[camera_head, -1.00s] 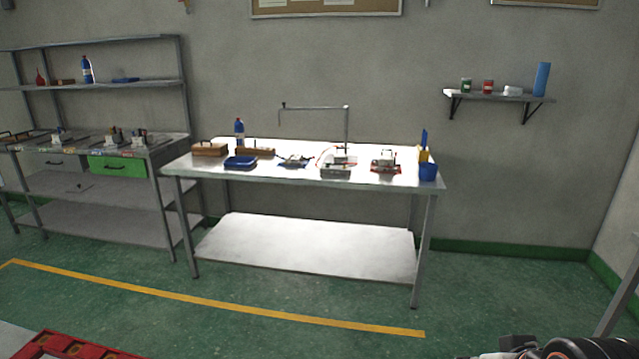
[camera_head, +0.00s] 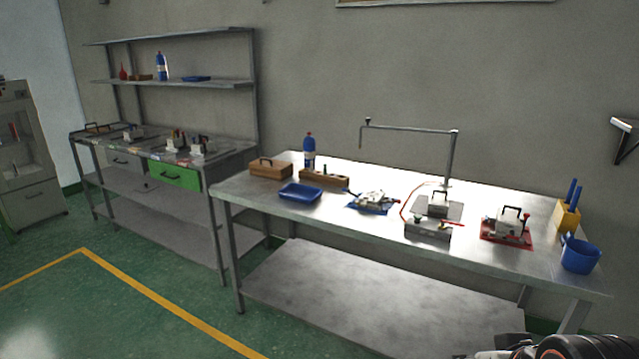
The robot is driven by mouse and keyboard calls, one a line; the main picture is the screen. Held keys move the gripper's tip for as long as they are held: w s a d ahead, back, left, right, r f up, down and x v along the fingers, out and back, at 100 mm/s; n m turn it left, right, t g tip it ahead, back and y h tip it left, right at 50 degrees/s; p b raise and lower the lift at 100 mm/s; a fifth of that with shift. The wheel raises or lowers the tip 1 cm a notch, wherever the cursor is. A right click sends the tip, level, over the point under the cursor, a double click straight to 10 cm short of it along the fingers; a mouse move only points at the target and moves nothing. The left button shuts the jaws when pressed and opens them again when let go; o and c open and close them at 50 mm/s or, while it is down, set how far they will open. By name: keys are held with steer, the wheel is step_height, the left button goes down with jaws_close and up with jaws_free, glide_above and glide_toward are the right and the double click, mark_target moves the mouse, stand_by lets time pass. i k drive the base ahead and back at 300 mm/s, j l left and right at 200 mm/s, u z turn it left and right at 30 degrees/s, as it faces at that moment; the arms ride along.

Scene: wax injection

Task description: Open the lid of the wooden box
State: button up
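A wooden box (camera_head: 270,169) with a dark handle on top sits at the back left corner of the metal table (camera_head: 350,219). Its lid looks shut. A lower wooden block (camera_head: 323,179) with small things on it stands to its right. Part of my arm shows at the bottom right edge, well apart from the box. The fingertips of my gripper are not clearly seen.
A blue tray (camera_head: 300,193) lies in front of the box and a blue bottle (camera_head: 309,151) stands behind. An injection machine (camera_head: 430,222), a red mat (camera_head: 507,233) and a blue cup (camera_head: 580,255) are further right. A workbench with a green drawer (camera_head: 174,175) stands left. Green floor is clear in front.

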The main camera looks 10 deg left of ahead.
mark_target(274, 166)
steer(key=i+j+u, duration=0.2)
steer(key=i+u, duration=0.15)
steer(key=i, duration=0.25)
steer(key=i+u, duration=0.4)
steer(key=i, duration=0.25)
steer(key=i+j, duration=0.15)
steer(key=i, duration=0.2)
steer(key=i+j+z, duration=0.15)
steer(key=i, duration=0.25)
steer(key=i+j, duration=0.15)
steer(key=i, duration=0.2)
